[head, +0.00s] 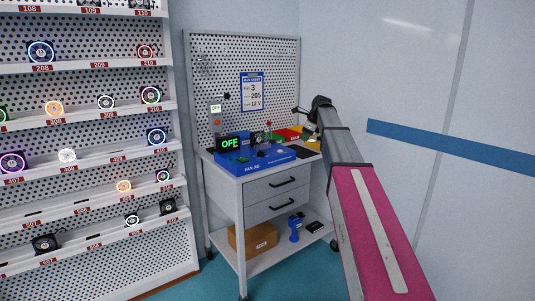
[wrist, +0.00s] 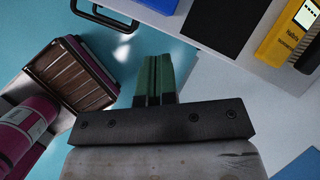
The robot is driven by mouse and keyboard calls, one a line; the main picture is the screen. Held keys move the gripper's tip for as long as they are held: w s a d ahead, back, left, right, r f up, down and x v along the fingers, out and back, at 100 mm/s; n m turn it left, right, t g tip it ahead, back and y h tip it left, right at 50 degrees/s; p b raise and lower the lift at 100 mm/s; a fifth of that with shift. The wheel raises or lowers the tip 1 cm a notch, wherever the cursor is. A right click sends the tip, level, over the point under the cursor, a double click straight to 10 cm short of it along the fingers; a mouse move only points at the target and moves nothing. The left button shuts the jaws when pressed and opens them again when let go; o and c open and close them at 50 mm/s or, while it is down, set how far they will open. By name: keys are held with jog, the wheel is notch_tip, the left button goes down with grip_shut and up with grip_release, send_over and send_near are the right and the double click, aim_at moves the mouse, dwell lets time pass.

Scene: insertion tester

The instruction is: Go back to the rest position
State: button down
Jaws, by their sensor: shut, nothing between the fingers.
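My gripper (wrist: 157,62) shows in the wrist view with its two green fingers pressed together and nothing between them. Its fingertips point toward the front edge of the grey workbench (wrist: 147,11). In the head view my pink arm reaches from the bottom right to the bench's right side. The gripper there is small and mostly hidden by the wrist. The blue fan tester (head: 262,160) stands on the bench (head: 225,165), its green display reading "OFE". It is to the left of my gripper and apart from it.
A yellow meter (wrist: 284,35) and a black mat (wrist: 220,24) lie on the bench. A perforated panel (head: 275,60) stands behind it. A shelf rack (head: 95,130) of lit fans is at left. A cardboard box (head: 252,238) and blue tool (head: 295,228) sit on the lower shelf. Teal floor is free in front.

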jog(key=s+f+n+g+h, duration=0.1)
jog(key=s+f+n+h, duration=0.1)
jog(key=s+f+n, duration=0.9)
jog(key=s+d+f+n+g+h, duration=0.1)
jog(key=s+f+n, duration=0.9)
jog(key=s+f, duration=1.8)
jog(key=shift+n+g+h, duration=0.4)
jog(key=shift+g, duration=0.3)
